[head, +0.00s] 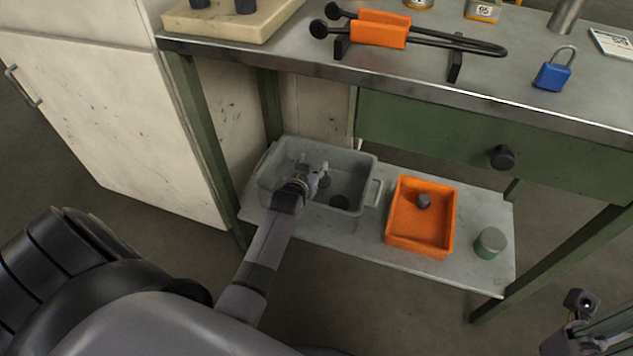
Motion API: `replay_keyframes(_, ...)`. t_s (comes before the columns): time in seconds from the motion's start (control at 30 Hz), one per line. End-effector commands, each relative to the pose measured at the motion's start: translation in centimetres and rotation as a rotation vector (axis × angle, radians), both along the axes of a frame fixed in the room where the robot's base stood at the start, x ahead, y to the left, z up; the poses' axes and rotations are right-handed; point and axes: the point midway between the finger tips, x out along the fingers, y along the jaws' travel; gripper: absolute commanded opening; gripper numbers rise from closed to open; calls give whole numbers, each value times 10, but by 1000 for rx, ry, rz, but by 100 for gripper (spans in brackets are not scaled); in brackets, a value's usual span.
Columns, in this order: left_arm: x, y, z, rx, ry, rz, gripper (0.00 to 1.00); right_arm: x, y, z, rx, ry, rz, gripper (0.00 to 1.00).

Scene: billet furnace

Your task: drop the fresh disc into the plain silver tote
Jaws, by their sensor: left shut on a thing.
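The plain silver tote (359,180) is a grey open box on the lower shelf, left of an orange bin. My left gripper (318,178) reaches into the tote's opening from the front left. It is shut on a small dark disc (324,182), which I take to be the fresh disc; the fingers and wrist hide part of it. Another dark round piece (340,202) lies on the tote floor to the right of the gripper. I cannot tell how high the held disc is above the floor. My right gripper (580,302) is at the lower right edge, its fingers unclear.
The bench top (420,65) overhangs, carrying orange-handled tongs (380,33) and a blue padlock (552,75). A drawer knob (502,157) juts out.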

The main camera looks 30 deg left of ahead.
Motion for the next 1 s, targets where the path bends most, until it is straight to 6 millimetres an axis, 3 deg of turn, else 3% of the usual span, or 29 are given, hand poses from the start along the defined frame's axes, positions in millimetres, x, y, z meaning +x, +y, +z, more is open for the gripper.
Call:
replay_keyframes(0.37, 0, 0, 1, 0, -1, 0, 72, 0, 0, 0, 0, 1, 0, 0)
replay_keyframes(0.77, -5, -2, 0, -1, 2, 0, 72, 0, 0, 0, 0, 1, -1, 0)
replay_keyframes(1.0, -36, -11, 14, -1, 2, 0, 72, 0, 0, 0, 0, 1, -1, 0)
